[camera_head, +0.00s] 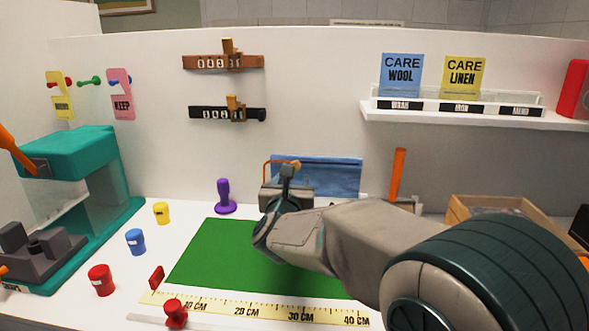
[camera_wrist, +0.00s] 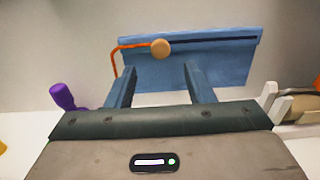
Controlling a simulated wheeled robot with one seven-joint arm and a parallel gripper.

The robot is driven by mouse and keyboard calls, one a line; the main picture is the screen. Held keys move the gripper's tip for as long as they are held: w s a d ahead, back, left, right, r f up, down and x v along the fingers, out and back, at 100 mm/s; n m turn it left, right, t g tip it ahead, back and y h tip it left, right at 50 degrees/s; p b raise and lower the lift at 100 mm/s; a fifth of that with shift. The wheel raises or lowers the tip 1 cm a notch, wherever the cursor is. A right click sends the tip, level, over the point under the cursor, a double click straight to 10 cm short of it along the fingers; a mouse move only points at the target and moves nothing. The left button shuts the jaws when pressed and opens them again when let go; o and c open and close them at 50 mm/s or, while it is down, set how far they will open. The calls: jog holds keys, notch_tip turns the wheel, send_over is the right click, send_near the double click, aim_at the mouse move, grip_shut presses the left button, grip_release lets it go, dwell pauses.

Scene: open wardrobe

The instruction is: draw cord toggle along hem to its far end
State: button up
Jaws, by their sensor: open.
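A blue cloth panel (camera_head: 335,172) hangs on the back wall behind the green mat; it also shows in the wrist view (camera_wrist: 225,65). A dark slot runs along its upper hem. A round tan toggle (camera_wrist: 160,48) sits at the left part of this slot, with an orange cord (camera_wrist: 114,60) bending down on its left. The toggle also shows in the head view (camera_head: 295,165), just beyond my gripper (camera_head: 287,172). In the wrist view my gripper (camera_wrist: 160,72) is open, its two fingers apart and empty. The toggle appears between and beyond the fingertips, seemingly not touched.
A purple peg (camera_head: 224,196) stands left of my gripper. An upright orange stick (camera_head: 398,172) and a wooden box (camera_head: 462,206) are at the right. The green mat (camera_head: 210,262) is clear, with a ruler (camera_head: 270,310) along its front.

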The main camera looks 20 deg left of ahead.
aim_at(296, 165)
jog(key=x, duration=0.7)
jog(key=shift+w+p, duration=0.2)
jog(key=shift+p, duration=0.15)
grip_shut()
